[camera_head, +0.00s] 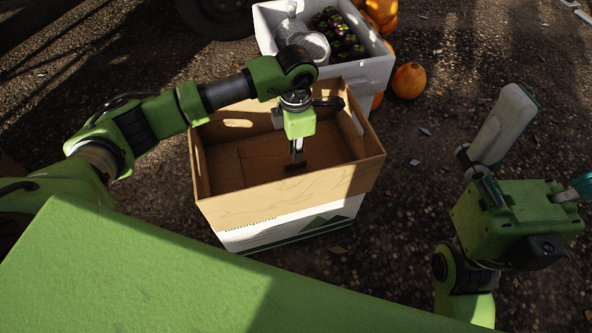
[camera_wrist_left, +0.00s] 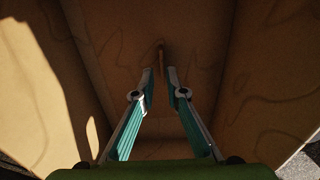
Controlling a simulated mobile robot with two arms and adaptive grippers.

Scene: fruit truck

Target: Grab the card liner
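The card liner (camera_head: 228,171) appears to be the flat brown panel on the floor of an open cardboard box (camera_head: 285,207). In the left wrist view the brown panel (camera_wrist_left: 205,45) lies beyond the fingers, with a small upright slot or tab (camera_wrist_left: 161,55) in line with the gap between them. My left gripper (camera_head: 296,165) points down inside the box. In the left wrist view its two fingers (camera_wrist_left: 161,78) stand apart with nothing visible between them; whether they touch the panel I cannot tell. My right gripper (camera_head: 548,145) is outside the box, at the right, fingers spread and empty.
A white crate (camera_head: 373,75) with dark round fruit (camera_head: 338,30) and a clear container (camera_head: 300,38) stands behind the box. An orange pumpkin (camera_head: 409,81) lies beside it. A vehicle wheel (camera_head: 218,15) is at the back. Gravel ground right of the box is mostly clear.

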